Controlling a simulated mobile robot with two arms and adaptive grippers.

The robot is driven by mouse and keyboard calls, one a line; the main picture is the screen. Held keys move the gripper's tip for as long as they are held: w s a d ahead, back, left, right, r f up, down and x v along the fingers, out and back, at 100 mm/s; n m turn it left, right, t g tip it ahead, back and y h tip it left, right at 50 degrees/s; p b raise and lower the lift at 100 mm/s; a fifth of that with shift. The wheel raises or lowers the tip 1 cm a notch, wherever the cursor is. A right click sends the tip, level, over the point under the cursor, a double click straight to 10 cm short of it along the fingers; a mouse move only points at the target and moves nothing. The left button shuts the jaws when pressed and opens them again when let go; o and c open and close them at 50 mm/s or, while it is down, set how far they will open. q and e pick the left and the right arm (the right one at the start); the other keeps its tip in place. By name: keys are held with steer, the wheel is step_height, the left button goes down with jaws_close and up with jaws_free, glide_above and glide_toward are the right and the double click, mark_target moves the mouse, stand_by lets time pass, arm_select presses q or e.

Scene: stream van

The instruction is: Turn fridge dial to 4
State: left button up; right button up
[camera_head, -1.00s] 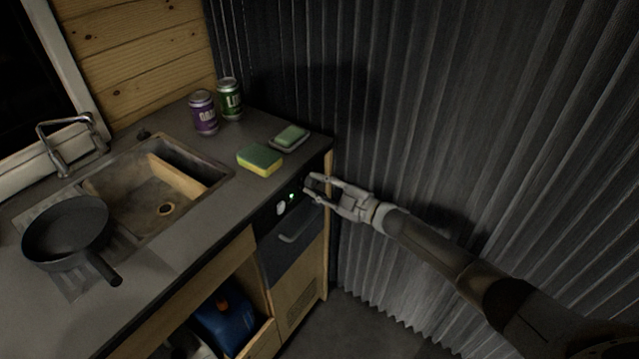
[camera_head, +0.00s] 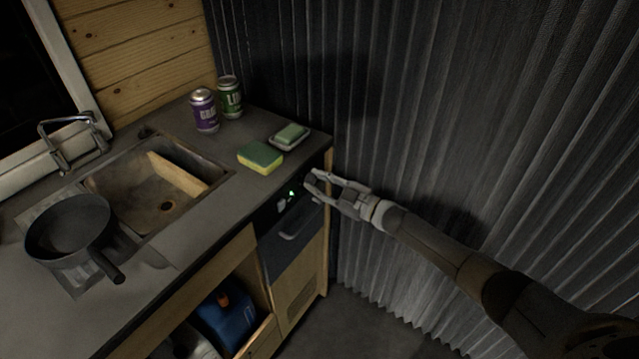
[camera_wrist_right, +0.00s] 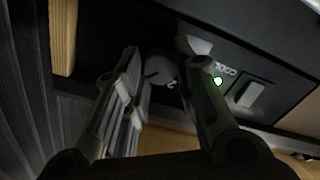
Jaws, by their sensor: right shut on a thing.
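The fridge (camera_head: 291,235) is a dark front with a handle, set under the right end of the counter. Its dark control panel shows a small green light and a pale switch (camera_head: 282,206); in the right wrist view the switch (camera_wrist_right: 251,94) sits beside the light and lettering. The round dark dial (camera_wrist_right: 158,69) is between the fingers of my right gripper (camera_wrist_right: 168,75), with a digit that looks like 2 near it. My right gripper (camera_head: 311,186) is shut on the dial at the panel's right end. The dial's exact setting is not readable. My left gripper is out of view.
On the counter are a sponge (camera_head: 260,157), a soap dish (camera_head: 289,137), two cans (camera_head: 205,111), a sink (camera_head: 165,190) and a black pan (camera_head: 68,222). A corrugated wall (camera_head: 430,120) stands close behind my right arm.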

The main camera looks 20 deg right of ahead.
steer(key=shift+d, duration=0.1)
steer(key=o, duration=1)
steer(key=shift+o, duration=0.2)
steer(key=v, duration=1.2)
steer(key=shift+f, duration=0.1)
